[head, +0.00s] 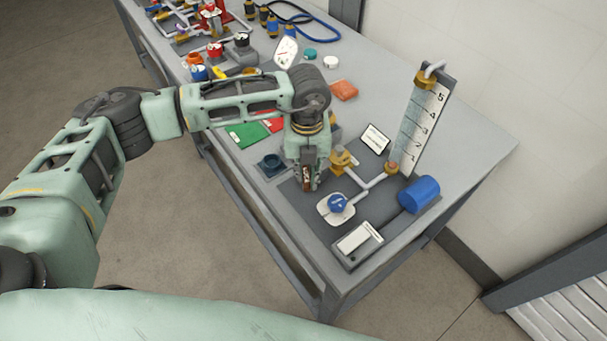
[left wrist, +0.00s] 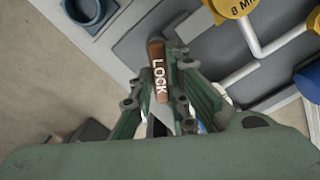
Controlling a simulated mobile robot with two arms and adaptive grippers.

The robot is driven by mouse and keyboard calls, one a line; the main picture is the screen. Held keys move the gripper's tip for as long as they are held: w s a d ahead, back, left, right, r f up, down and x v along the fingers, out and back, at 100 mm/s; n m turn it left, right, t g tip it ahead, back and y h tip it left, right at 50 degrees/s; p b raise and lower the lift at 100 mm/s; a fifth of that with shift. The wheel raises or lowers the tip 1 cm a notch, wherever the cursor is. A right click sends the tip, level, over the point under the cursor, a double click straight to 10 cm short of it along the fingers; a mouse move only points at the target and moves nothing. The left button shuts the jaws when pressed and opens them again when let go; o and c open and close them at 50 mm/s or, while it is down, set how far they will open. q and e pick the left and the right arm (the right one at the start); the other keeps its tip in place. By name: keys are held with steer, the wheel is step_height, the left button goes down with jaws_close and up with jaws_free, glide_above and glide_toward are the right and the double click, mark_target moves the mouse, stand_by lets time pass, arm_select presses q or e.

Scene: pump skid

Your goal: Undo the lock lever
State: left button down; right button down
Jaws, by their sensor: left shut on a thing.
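The lock lever is a brown-red bar with white LOCK lettering (left wrist: 158,72), seen in the left wrist view between the fingers of my left gripper (left wrist: 160,95). In the head view my left gripper (head: 307,184) points down at the near left part of the grey skid plate (head: 290,192), and a bit of the lever (head: 307,178) shows between its fingers. The gripper is shut on the lever. The lever's pivot and lower part are hidden by the fingers. My right gripper is not in view.
A blue knob (head: 337,202) on a white plate sits just right of the gripper. Pipes, a yellow fitting (head: 343,161), a tall level gauge (head: 423,122) and a blue cylinder (head: 419,194) stand further right.

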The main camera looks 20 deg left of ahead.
arm_select(q)
steer(key=n, duration=0.1)
steer(key=n+b, duration=0.2)
steer(key=shift+w+d+n, duration=0.3)
steer(key=shift+w+d+r+n+b, duration=0.1)
steer(key=shift+n+b, duration=0.2)
steer(key=shift+n, duration=0.45)
steer(key=shift+w+d+n+b, duration=0.1)
steer(key=shift+n+b, duration=0.2)
steer(key=shift+n, duration=0.45)
steer(key=c, duration=1.7)
jaws_free()
step_height(320, 180, up, 12)
